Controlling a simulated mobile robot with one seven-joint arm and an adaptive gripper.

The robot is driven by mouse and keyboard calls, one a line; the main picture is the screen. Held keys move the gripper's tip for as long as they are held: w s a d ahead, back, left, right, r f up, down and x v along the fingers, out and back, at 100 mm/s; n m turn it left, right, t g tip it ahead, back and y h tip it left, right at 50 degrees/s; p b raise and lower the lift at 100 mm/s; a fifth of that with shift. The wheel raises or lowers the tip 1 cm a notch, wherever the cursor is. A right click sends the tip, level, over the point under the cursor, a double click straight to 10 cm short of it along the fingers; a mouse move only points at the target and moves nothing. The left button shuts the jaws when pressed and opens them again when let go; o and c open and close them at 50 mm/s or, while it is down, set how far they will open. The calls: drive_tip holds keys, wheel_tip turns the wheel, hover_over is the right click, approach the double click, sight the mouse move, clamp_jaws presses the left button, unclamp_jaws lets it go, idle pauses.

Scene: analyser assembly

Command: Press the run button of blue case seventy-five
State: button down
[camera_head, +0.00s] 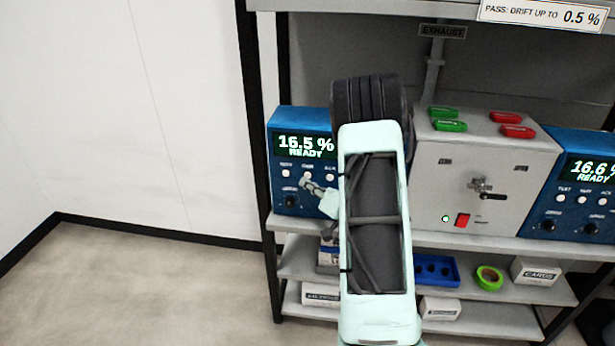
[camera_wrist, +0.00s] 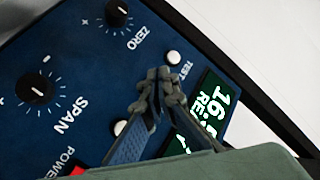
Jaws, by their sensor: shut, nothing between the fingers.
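A blue case (camera_head: 283,135) on the left of the shelf has a display (camera_head: 306,147) reading 16.5 % READY and a row of pale buttons. A second blue case (camera_head: 566,205) at the right reads 16.6 % READY. I see no case number on either. My gripper (camera_head: 306,183) is shut and empty in front of the left case's buttons. In the wrist view its fingertips (camera_wrist: 162,78) lie between the white TEST button (camera_wrist: 173,57) and another white button (camera_wrist: 120,127), partly covered, its label hidden. I cannot tell whether the fingertips touch the panel.
The wrist view shows the ZERO knob (camera_wrist: 117,12), SPAN knob (camera_wrist: 36,91) and part of a red POWER switch (camera_wrist: 78,171). A grey box (camera_head: 450,180) with a valve handle stands between the cases. Lower shelves hold a blue tray (camera_head: 455,270), green tape (camera_head: 489,279) and cartons.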

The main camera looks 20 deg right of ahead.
drive_tip(key=shift+w+d, duration=0.25)
drive_tip(key=shift+w, duration=0.1)
drive_tip(key=shift+w+d, duration=0.3)
drive_tip(key=shift+w, duration=0.05)
idle(0.9)
idle(0.3)
drive_tip(key=shift+s+a+b, duration=0.3)
drive_tip(key=shift+s+a, duration=0.25)
drive_tip(key=shift+s, duration=0.15)
drive_tip(key=s+a, duration=0.2)
drive_tip(key=s, duration=0.2)
drive_tip(key=shift+s+a, duration=0.1)
drive_tip(key=shift+a, duration=0.3)
idle(0.5)
